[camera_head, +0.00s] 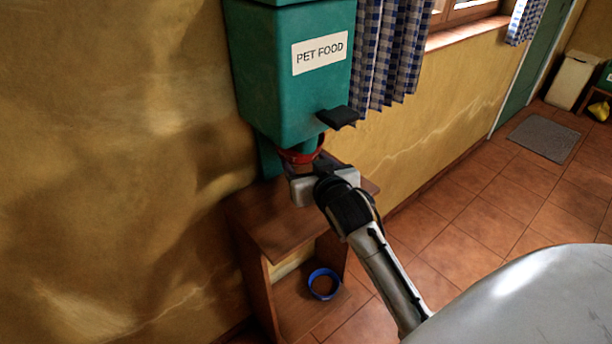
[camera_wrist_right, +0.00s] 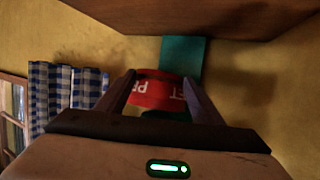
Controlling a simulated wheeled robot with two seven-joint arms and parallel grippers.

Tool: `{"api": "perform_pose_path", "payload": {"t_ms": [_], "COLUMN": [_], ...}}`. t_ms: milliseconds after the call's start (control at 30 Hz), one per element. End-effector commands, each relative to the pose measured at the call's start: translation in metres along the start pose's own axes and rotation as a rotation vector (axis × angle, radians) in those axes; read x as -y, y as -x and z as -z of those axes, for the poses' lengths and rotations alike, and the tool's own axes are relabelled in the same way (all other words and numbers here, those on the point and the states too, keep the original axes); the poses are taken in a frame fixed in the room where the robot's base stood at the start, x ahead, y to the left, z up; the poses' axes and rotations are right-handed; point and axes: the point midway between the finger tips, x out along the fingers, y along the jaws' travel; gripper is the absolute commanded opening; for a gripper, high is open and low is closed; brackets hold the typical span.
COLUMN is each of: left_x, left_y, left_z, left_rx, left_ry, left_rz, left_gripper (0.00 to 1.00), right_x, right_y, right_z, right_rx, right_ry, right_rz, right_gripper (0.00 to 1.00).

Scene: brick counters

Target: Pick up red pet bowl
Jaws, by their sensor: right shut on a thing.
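The red pet bowl (camera_head: 304,153) is under the spout of the green pet food dispenser, mostly hidden behind my gripper and the dispenser in the head view. In the right wrist view the red bowl (camera_wrist_right: 157,92) shows between the two dark fingers, with part of its white lettering visible. My right gripper (camera_head: 312,172) is shut on the bowl, just above the wooden stand. Whether the bowl touches the stand's top is hidden. My left gripper is not in view.
The green pet food dispenser (camera_head: 280,85) hangs on the wall right above the bowl, with a black lever (camera_head: 338,117). The wooden stand (camera_head: 262,222) is below. A blue bowl (camera_head: 324,284) sits on its lower shelf. Tiled floor to the right is clear up to a grey mat (camera_head: 544,139).

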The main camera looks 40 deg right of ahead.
Motion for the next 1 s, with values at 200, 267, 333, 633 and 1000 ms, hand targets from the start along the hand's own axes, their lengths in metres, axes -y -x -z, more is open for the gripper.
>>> {"api": "perform_pose_path", "payload": {"t_ms": [200,267,333,633,1000], "left_x": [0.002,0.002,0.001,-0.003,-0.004], "left_y": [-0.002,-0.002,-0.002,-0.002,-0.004], "left_z": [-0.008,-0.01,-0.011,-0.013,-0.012], "left_rx": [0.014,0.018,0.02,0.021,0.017], "left_ry": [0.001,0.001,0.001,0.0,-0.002], "left_rz": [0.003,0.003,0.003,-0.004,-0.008], "left_gripper": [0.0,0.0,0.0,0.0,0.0], "right_x": [-0.019,-0.024,-0.029,-0.05,-0.07], "right_y": [0.042,0.053,0.065,0.111,0.158], "right_z": [-0.019,-0.023,-0.028,-0.047,-0.063], "right_rx": [0.003,0.004,0.005,0.008,0.008], "right_ry": [0.003,0.003,0.004,0.002,0.002], "right_rz": [-0.001,-0.002,-0.002,-0.003,-0.003], "right_gripper": [0.0,0.0,0.0,0.0,0.0]}}
